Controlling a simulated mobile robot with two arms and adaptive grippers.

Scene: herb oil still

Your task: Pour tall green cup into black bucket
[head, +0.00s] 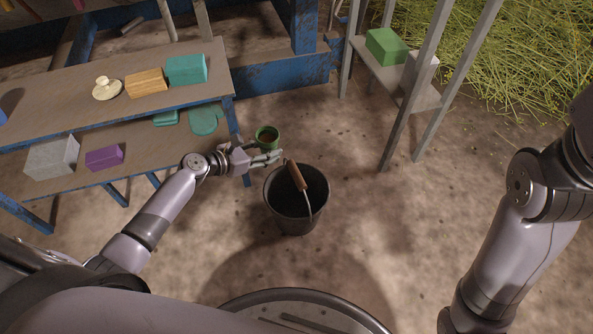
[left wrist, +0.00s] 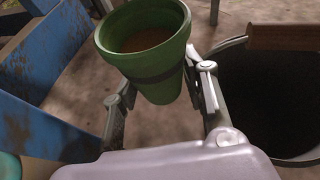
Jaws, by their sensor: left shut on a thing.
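The tall green cup (head: 267,135) is upright in my left gripper (head: 265,156), and brown contents show inside it. In the left wrist view the cup (left wrist: 155,70) sits between the two fingers of the gripper (left wrist: 160,95), which is shut on it. The black bucket (head: 290,212) stands on the floor just below and right of the cup in the head view, with a brown-gripped handle (head: 296,176) across its mouth. The bucket also shows at the right of the left wrist view (left wrist: 270,105). Its inside is dark. My right gripper is out of view.
A blue-framed two-level bench (head: 60,90) at the left holds a teal block (head: 186,70), a wooden block (head: 146,83), a purple block (head: 104,158) and a grey block (head: 52,158). A metal stand (head: 421,97) with a green block (head: 386,47) is at the upper right. Floor around the bucket is clear.

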